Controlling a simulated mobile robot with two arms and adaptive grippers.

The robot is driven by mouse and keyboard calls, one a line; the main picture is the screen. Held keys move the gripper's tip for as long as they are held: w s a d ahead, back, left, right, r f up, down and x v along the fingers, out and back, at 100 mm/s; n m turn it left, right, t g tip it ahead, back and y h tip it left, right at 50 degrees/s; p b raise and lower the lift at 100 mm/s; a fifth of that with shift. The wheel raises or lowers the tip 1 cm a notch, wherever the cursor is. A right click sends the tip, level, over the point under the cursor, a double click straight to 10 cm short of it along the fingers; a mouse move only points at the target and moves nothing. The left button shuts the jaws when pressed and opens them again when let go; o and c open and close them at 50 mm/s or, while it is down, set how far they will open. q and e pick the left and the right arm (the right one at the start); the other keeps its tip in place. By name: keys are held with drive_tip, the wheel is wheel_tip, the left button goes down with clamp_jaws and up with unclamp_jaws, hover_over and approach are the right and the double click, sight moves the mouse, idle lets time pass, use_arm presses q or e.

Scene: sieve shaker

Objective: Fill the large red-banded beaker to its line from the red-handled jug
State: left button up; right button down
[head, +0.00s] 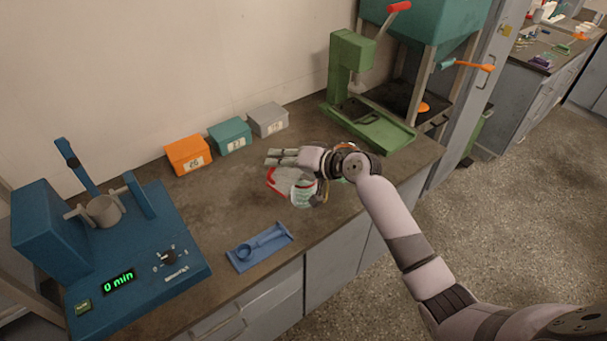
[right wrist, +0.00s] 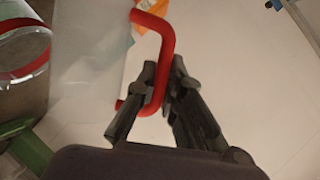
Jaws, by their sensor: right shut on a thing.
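My right gripper (right wrist: 162,75) is shut on the red handle (right wrist: 165,40) of a clear jug (right wrist: 90,50). In the right wrist view, a clear beaker with a wide red band (right wrist: 22,55) is at the left edge, beside the jug and cut off by the frame. In the head view, my right gripper (head: 280,157) reaches left over the bench. Below it are a red-edged shape (head: 275,182) and a pale, greenish clear vessel (head: 303,190), partly hidden by my wrist. I cannot tell the liquid level in either vessel. My left gripper is not in view.
A blue shaker (head: 140,260) reading "0 min" stands at the left. Orange (head: 187,154), teal (head: 229,135) and grey (head: 267,119) boxes line the wall. A green press (head: 350,75) stands at the back right. A blue tray (head: 243,264) lies near the front edge.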

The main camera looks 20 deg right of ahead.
drive_tip(key=shift+w+d+r+m+y, duration=0.3)
drive_tip(key=shift+d+r+m, duration=0.1)
drive_tip(key=shift+r, duration=0.2)
idle(3.2)
drive_tip(key=shift+s, duration=0.1)
